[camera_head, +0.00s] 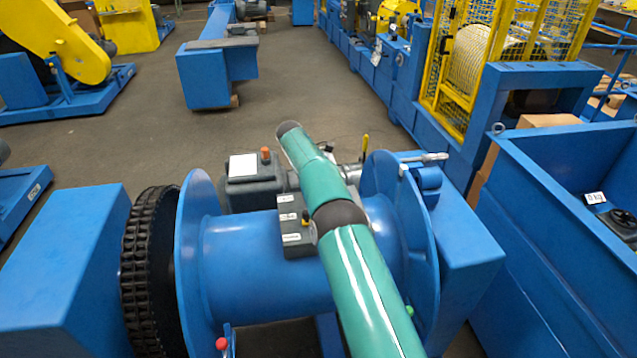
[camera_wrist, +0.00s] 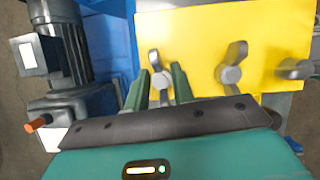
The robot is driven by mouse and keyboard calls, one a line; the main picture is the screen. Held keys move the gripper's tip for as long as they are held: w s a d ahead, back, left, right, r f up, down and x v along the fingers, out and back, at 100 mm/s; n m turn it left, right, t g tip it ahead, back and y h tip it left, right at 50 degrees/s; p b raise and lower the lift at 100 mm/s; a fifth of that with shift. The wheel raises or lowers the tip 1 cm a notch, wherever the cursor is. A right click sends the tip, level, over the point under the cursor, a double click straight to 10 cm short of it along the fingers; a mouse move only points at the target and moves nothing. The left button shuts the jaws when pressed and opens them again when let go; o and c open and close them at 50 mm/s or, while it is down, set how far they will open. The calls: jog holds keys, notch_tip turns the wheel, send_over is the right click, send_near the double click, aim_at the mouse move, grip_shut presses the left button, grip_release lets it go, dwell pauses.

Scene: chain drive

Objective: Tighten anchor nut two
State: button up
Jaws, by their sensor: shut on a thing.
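A yellow plate (camera_wrist: 196,38) carries several grey wing nuts in a row in the wrist view. My gripper (camera_wrist: 161,82) is shut on the leftmost wing nut (camera_wrist: 159,66), with one green finger on each side of it. A second wing nut (camera_wrist: 231,72) sits just right of the fingers, its wings nearly upright. A third wing nut (camera_wrist: 296,69) is at the right edge. No label shows which one is anchor nut two. In the head view my green arm reaches over the blue drum, and my gripper and the nuts are hidden.
A dark motor (camera_wrist: 62,45) with an orange-tipped lever (camera_wrist: 38,123) stands left of the plate. In the head view are the blue drum (camera_head: 245,260), a black chain (camera_head: 148,270), a blue bin (camera_head: 545,215) at right, and open floor (camera_head: 300,85) beyond.

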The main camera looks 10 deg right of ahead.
jog(key=shift+m, duration=0.5)
dwell(0.3)
jog(key=o, duration=0.6)
jog(key=shift+o, duration=0.2)
